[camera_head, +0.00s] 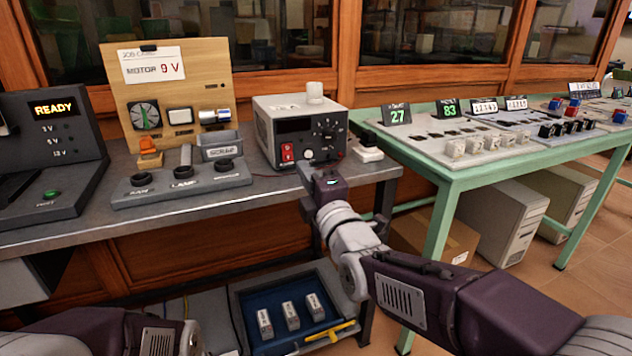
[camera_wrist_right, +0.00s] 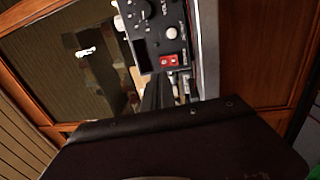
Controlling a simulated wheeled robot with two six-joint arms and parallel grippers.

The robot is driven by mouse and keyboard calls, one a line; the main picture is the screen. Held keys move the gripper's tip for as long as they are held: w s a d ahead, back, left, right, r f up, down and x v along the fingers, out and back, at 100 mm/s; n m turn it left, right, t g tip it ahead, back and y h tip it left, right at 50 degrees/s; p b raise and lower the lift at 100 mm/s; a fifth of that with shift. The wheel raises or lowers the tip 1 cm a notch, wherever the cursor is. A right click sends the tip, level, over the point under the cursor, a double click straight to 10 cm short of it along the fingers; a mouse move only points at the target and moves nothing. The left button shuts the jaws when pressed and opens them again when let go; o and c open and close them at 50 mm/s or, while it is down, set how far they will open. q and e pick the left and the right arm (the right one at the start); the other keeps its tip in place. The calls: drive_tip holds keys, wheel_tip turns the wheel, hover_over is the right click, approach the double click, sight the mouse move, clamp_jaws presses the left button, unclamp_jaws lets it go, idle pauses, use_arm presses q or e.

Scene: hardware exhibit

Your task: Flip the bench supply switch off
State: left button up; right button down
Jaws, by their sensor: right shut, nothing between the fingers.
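The bench supply (camera_head: 302,118) is a pale box with a dark front panel, a knob and a dark display, standing on the grey bench. Its red switch (camera_head: 288,153) is at the lower left of the panel. In the right wrist view the supply panel (camera_wrist_right: 140,25) appears turned on its side, with the red switch (camera_wrist_right: 171,61) just beyond my fingers. My right gripper (camera_head: 306,168) is shut and empty, just below and right of the switch. I cannot tell whether it touches the panel. The right fingers (camera_wrist_right: 157,92) partly cover the panel's edge. My left gripper is out of view.
A wooden board (camera_head: 172,85) with a "MOTOR 9 V" card and a socket strip (camera_head: 180,184) stand left of the supply. A green table (camera_head: 455,180) stands further right. A blue-lined drawer (camera_head: 262,293) is open below.

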drive_tip(key=v, duration=0.5)
drive_tip(key=shift+s+r+p, duration=0.15)
drive_tip(key=shift+r+p, duration=0.25)
